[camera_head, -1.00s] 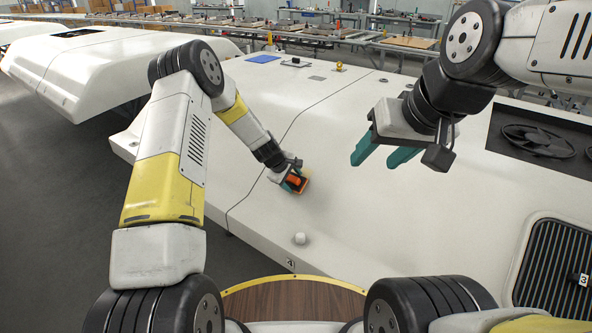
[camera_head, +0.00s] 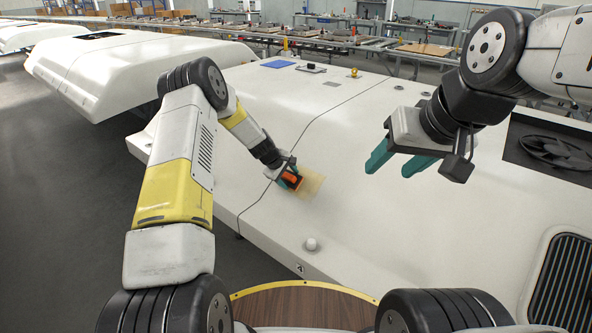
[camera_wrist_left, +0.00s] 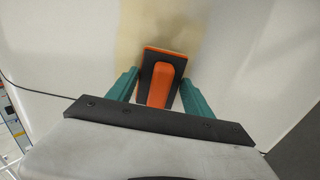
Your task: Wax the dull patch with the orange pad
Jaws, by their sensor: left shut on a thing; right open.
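The orange pad (camera_head: 291,180), an orange block with a dark plate, is held in my left gripper (camera_head: 287,174), which is shut on it. The left wrist view shows the pad's orange handle (camera_wrist_left: 160,84) between the teal fingers. The pad is down at the white panel surface, at the left edge of a dull yellowish patch (camera_head: 312,187). The patch also shows beyond the pad in the left wrist view (camera_wrist_left: 160,25). The pad and gripper hide part of the patch. My right gripper (camera_head: 396,165) is open and empty, above the panel to the right.
The white panel (camera_head: 400,230) is broad and mostly clear, with a dark seam line. A small white knob (camera_head: 311,244) stands near its front edge. A blue sheet (camera_head: 277,64) lies at the far side. A fan recess (camera_head: 553,152) and a dark grille (camera_head: 562,285) are at the right.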

